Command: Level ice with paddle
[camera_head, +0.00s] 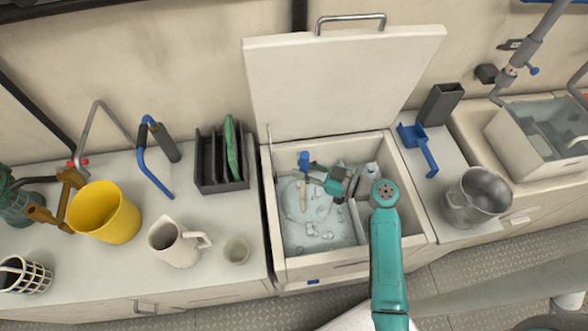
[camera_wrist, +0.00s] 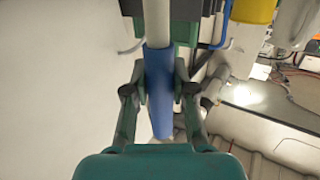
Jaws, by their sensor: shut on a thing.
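The paddle (camera_head: 304,160) has a blue grip and a pale shaft. My gripper (camera_head: 313,174) is shut on the blue grip, inside the left part of the open ice box (camera_head: 276,240). In the wrist view the paddle's blue grip (camera_wrist: 158,88) sits between both fingers (camera_wrist: 160,80), with the pale shaft running on past it. Pale ice (camera_head: 318,222) with small loose lumps lies in the left compartment, below and in front of the gripper. I cannot tell whether the paddle's lower end touches the ice.
The raised white lid (camera_head: 345,80) stands behind the box. A divider and my arm limit room on the right. Left are a dark rack (camera_head: 222,182), white pitcher (camera_head: 176,245), cup (camera_head: 237,251) and yellow bucket (camera_head: 105,212). Right are a blue scoop (camera_head: 420,145) and metal pot (camera_head: 476,197).

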